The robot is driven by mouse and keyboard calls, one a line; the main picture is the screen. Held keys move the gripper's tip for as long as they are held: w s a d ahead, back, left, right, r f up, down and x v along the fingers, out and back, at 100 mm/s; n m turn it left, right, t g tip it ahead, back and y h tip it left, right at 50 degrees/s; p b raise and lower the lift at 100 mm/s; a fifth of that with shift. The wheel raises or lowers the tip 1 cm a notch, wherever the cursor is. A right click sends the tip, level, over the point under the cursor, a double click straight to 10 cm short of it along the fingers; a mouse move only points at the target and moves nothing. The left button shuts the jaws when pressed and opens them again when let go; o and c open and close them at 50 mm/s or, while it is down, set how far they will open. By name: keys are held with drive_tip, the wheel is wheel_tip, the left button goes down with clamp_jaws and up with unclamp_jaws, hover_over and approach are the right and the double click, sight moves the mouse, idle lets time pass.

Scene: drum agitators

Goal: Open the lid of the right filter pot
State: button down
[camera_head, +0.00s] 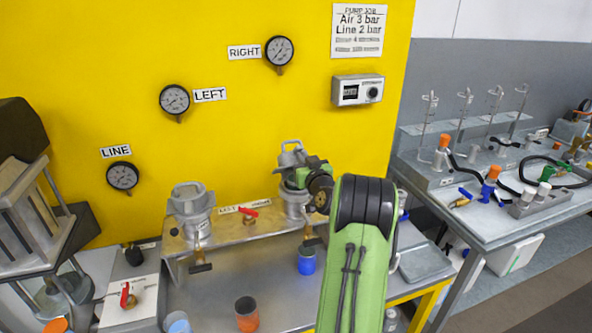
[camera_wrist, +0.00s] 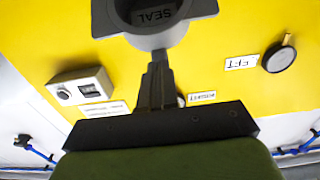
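The right filter pot (camera_head: 297,202) is a grey metal pot on the right of the bench stand, partly hidden by my gripper and arm. Its grey lid (camera_head: 291,154), with a loop handle, shows above my gripper, tilted up from the pot. My gripper (camera_head: 303,177) is at the lid, in front of it. In the wrist view, my fingers (camera_wrist: 156,80) sit close together and reach a grey round part marked SEAL (camera_wrist: 155,22). I cannot tell whether they pinch it or only touch it.
The left filter pot (camera_head: 192,207) stands on the same stand, with a red-handled valve (camera_head: 249,212) between the pots. The yellow panel (camera_head: 225,130) rises close behind.

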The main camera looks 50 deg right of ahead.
sight(300, 148)
drive_tip(key=shift+w+d+r+p, duration=0.35)
drive_tip(key=shift+w+r+p, duration=0.2)
drive_tip(key=shift+w+r, duration=0.1)
drive_tip(key=shift+w+d+r+p, duration=0.35)
drive_tip(key=shift+w+r+p, duration=0.15)
drive_tip(key=shift+r+p, duration=0.1)
drive_tip(key=shift+w+d, duration=0.1)
drive_tip(key=shift+w, duration=0.05)
drive_tip(key=w, duration=0.1)
drive_tip(key=d+r+p, duration=0.1)
drive_tip(key=w+p, duration=0.1)
drive_tip(key=shift+w+d+r, duration=0.25)
drive_tip(key=shift+w+r, duration=0.1)
drive_tip(key=shift+r, duration=0.05)
drive_tip(key=shift+w+d, duration=0.15)
drive_tip(key=shift+w, duration=0.05)
